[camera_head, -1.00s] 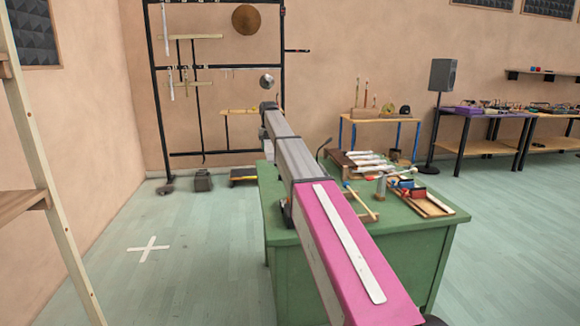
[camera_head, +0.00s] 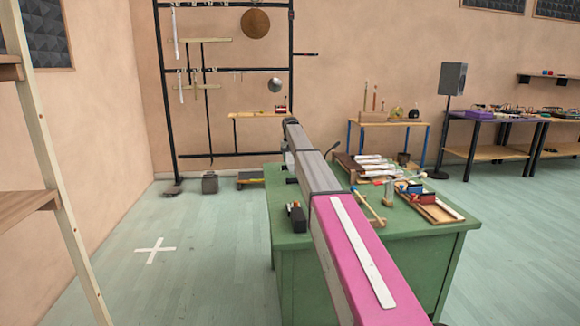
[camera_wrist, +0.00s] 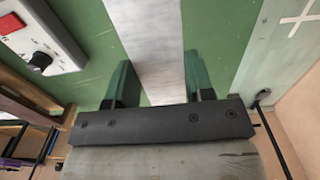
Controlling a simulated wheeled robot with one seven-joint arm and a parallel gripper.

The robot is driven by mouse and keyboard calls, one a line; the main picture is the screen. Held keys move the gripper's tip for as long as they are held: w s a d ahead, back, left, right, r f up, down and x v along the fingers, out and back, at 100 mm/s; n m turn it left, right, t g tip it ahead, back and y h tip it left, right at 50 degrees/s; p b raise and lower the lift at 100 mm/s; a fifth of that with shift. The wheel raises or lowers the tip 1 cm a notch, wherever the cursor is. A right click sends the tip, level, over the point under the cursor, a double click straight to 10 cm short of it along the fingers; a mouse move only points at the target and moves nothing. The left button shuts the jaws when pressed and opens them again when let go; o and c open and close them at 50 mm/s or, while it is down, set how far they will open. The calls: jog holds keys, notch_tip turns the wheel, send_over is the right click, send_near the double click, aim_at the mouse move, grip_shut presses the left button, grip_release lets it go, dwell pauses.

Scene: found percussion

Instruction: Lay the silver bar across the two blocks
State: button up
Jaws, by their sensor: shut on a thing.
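The silver bar (camera_wrist: 158,45) is a flat pale grey strip between the fingers of my gripper (camera_wrist: 160,82) in the wrist view. The gripper is shut on it, above a green surface, and the bar runs out of the picture at the top. In the head view the gripper and the bar are hidden behind my pink and grey arm, which reaches over the green table (camera_head: 400,236). I cannot make out the two blocks for certain in either view.
A grey box with a red button and black knob (camera_wrist: 42,42) is beside the gripper in the wrist view. On the table are a small black and red object (camera_head: 297,217), a wooden tray (camera_head: 440,211) and several pale bars (camera_head: 374,161). A black rack (camera_head: 163,100) stands behind.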

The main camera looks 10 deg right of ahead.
aim_at(290, 160)
jog(key=shift+f, duration=1.75)
jog(key=shift+f, duration=0.6)
jog(key=o, duration=1.3)
jog(key=shift+o, duration=0.2)
notch_tip(290, 160, up, 13)
jog(key=shift+r, duration=0.1)
